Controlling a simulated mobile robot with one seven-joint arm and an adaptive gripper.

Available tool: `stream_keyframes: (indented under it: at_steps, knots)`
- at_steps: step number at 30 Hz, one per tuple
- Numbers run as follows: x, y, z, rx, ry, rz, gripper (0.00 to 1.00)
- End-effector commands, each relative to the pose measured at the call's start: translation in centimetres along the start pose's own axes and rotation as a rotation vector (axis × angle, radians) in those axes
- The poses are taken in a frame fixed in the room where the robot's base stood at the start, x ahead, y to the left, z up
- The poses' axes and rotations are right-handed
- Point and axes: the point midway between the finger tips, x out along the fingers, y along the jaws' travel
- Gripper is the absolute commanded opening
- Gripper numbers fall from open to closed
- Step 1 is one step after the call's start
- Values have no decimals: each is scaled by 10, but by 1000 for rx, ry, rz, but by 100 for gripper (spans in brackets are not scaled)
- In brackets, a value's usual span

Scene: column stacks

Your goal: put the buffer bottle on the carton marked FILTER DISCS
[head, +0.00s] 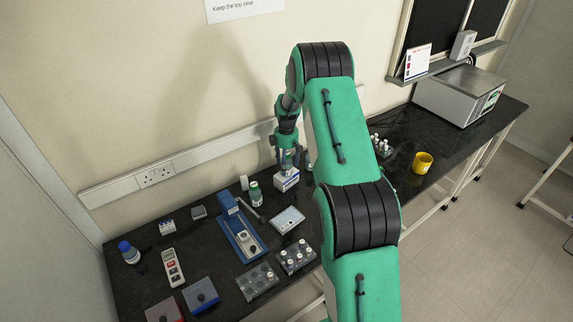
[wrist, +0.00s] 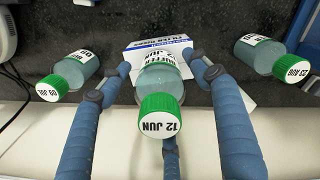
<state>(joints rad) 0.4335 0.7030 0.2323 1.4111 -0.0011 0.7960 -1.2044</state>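The buffer bottle (wrist: 160,95), pale green with a green cap reading 12 JUN, is between the blue fingers of my gripper (wrist: 160,68) in the wrist view. The right fingertip is close against it; a narrow gap seems to show at the left one. The third finger is partly hidden by the cap, so I cannot tell if the grip is closed. The white carton marked FILTER DISCS (wrist: 135,44) lies under the bottle; contact between them is unclear. In the head view my gripper (head: 288,166) is above the carton (head: 287,181).
Similar green-capped bottles flank the carton, one left (wrist: 70,78) and one right (wrist: 268,56). In the head view, a green-capped bottle (head: 255,195) stands left of the carton beside a blue device (head: 240,232). A yellow cup (head: 422,163) is to the right. My arm hides the middle of the bench.

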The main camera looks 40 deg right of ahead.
Motion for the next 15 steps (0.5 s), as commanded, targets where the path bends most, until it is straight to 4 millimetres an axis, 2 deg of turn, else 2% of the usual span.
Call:
stream_keyframes:
  at_steps: [8,15]
  knots:
    - [-3,0,0,0,0,0,62]
    - [-22,1,0,0,1,2,62]
